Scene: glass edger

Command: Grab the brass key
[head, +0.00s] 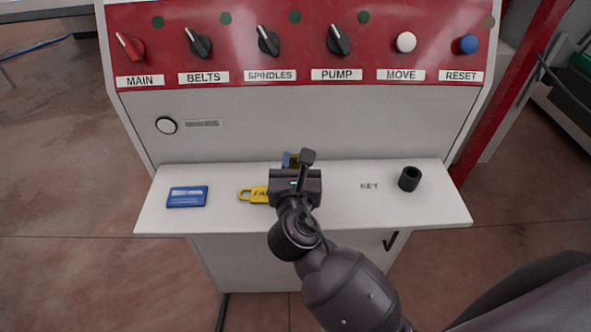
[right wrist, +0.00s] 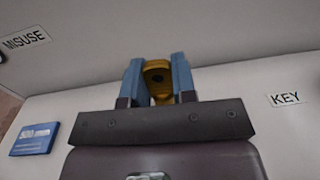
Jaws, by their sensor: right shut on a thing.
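The brass key (right wrist: 158,76) shows in the right wrist view as a yellow-brown piece with a dark hole, between the two blue-grey fingers. My right gripper (right wrist: 158,82) is shut on it, above the white shelf. In the head view my right gripper (head: 293,160) is over the back middle of the shelf, and its wrist hides most of the key. The KEY label (head: 369,186) lies on the shelf to the right of the gripper, with bare surface around it. My left gripper is not in view.
The white shelf (head: 340,215) bears a blue card (head: 187,196) at left, a yellow padlock (head: 254,194) partly hidden by my wrist, and a black cylinder (head: 409,178) at right. Behind it rises the panel, with several knobs and buttons on its red part (head: 300,60).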

